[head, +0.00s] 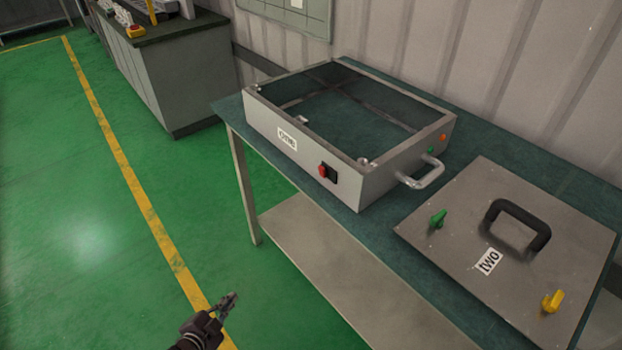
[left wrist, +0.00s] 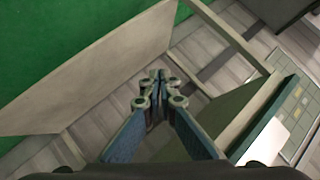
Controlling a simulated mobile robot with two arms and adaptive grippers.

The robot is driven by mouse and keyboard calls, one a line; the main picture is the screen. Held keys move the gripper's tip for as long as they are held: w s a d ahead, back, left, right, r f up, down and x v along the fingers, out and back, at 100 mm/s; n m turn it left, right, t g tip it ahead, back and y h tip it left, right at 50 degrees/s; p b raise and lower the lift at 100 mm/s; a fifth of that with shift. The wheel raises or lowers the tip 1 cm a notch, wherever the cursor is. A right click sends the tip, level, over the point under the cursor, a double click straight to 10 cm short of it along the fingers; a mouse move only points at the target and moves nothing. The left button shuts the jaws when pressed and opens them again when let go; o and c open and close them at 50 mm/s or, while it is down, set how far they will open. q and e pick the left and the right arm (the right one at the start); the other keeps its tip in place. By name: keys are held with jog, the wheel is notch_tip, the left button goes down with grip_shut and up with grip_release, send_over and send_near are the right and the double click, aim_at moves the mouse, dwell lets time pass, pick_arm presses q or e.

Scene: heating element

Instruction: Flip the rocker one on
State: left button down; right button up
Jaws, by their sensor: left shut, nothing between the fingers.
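A grey open-topped box (head: 345,186) labelled "one" stands on the table. On its front face is a red rocker switch (head: 323,170) in a black surround, to the right of the label (head: 287,139). My left gripper (head: 232,297) is shut and empty, over the green floor in front of the table and well apart from the switch. In the left wrist view the closed fingers (left wrist: 157,78) show with the table's lower shelf (left wrist: 100,70) beyond them; the switch is not visible there. My right gripper is not in view.
A flat metal lid (head: 450,241) labelled "two", with a black handle (head: 540,238) and green and yellow knobs, lies right of the box. The teal table (head: 240,115) has a shelf (head: 330,262) below. Floor before the table is clear.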

aim_at(321, 170)
pick_arm(q)
jog(key=w+d+r+m+t+h, duration=0.1)
jog(key=w+d+r+m+h, duration=0.2)
jog(key=r, duration=0.4)
jog(key=w+d+r+m+t+h, duration=0.1)
jog(key=w+r+m+t, duration=0.1)
jog(key=w+r, duration=0.35)
jog(key=s+d+r+m+h, duration=0.1)
jog(key=d+r+m+h, duration=0.1)
jog(key=r, duration=0.5)
jog(key=d+r+m+h, duration=0.3)
jog(key=r+m, duration=0.2)
jog(key=r, duration=0.2)
jog(key=s+d+r+m+h+b, duration=0.1)
jog(key=d+r+m+h, duration=0.1)
jog(key=r, duration=0.5)
jog(key=shift+s+d+r+m+g+h, duration=0.25)
jog(key=shift+s+d+m+g+h, duration=0.15)
jog(key=shift+d+m, duration=0.45)
jog(key=shift+w+a, duration=0.1)
jog(key=x, duration=1.4)
